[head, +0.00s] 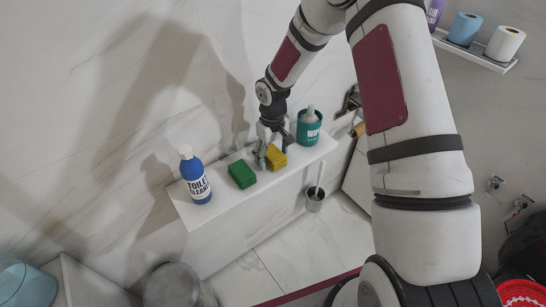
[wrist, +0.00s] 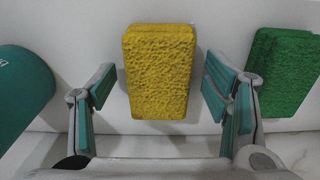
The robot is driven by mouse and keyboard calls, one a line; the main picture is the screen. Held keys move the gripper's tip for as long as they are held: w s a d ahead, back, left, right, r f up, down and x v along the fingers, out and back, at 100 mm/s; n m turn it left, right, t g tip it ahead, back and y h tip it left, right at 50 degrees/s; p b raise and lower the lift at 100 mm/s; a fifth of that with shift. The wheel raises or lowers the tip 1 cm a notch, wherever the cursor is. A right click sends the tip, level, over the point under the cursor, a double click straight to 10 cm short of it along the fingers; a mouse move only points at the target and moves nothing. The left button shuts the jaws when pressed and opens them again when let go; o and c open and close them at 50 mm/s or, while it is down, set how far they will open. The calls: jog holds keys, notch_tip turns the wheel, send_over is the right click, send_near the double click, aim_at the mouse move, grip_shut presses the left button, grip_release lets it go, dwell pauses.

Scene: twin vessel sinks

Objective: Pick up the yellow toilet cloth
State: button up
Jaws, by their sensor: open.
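The yellow cloth (head: 276,158) is a rough, sponge-like block on the white shelf (head: 222,209). In the wrist view the yellow cloth (wrist: 158,72) stands out between the two open fingers, with a gap on each side. My gripper (head: 267,150) is right at the yellow cloth in the head view. In the wrist view my gripper (wrist: 160,88) is open, and its teal pads do not appear to touch the cloth.
A green block (head: 241,174) lies beside the yellow one; in the wrist view it (wrist: 287,72) is close behind the right finger. A teal wipes tub (head: 309,127) stands on the other side. A blue toilet cleaner bottle (head: 194,176) stands at the shelf's left end.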

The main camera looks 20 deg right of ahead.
aim_at(272, 155)
jog(key=shift+c, duration=0.6)
jog(key=c, duration=1)
jog(key=shift+c, duration=0.2)
jog(key=shift+r, duration=0.1)
jog(key=shift+w+r, duration=0.1)
jog(key=shift+r, duration=0.75)
jog(key=shift+s+a+r+b, duration=0.1)
jog(key=shift+s+r+b, duration=0.15)
jog(key=shift+r, duration=0.2)
jog(key=shift+s+a+r+b, duration=0.1)
jog(key=shift+s+r+b, duration=0.1)
jog(key=shift+r, duration=0.25)
jog(key=s+a, duration=0.3)
jog(key=s, duration=0.3)
jog(key=s+a+r, duration=0.1)
jog(key=s+a, duration=0.3)
jog(key=s, duration=0.3)
jog(key=shift+s+r+b, duration=0.15)
jog(key=shift+s+b, duration=0.1)
jog(key=shift+b, duration=0.1)
